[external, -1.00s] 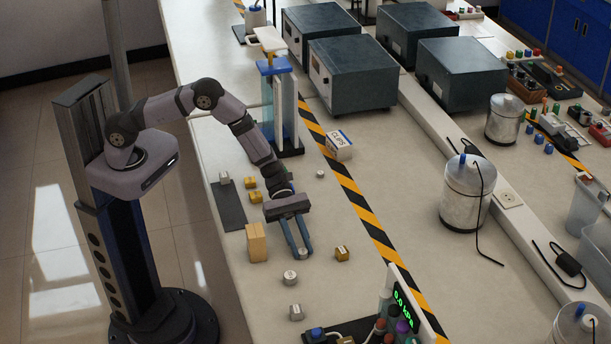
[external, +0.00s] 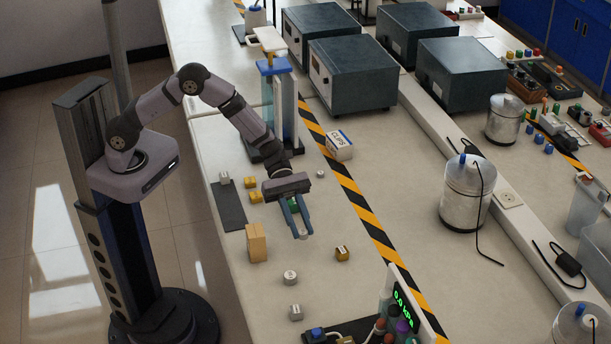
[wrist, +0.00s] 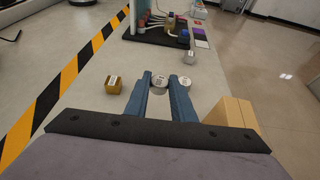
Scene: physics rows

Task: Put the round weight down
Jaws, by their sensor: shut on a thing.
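My gripper (external: 301,236) is shut on the round weight (wrist: 158,80), a small silver-grey piece with a pale marked top. In the wrist view the weight sits between the two blue fingertips. In the external view my gripper holds it over the pale bench, fingers pointing down and towards the front; the gap under the weight is hard to judge. A second round grey weight (external: 290,277) stands on the bench in front of my gripper. In the wrist view it shows by the right fingertip (wrist: 185,78), partly hidden.
A wooden block (external: 256,243) stands left of my gripper and a brass weight (external: 342,254) to the right. Another grey weight (external: 296,312) is farther forward, near the display unit (external: 404,304). Brass pieces (external: 254,196) lie behind left, by a dark mat (external: 229,205). Clear bench lies between.

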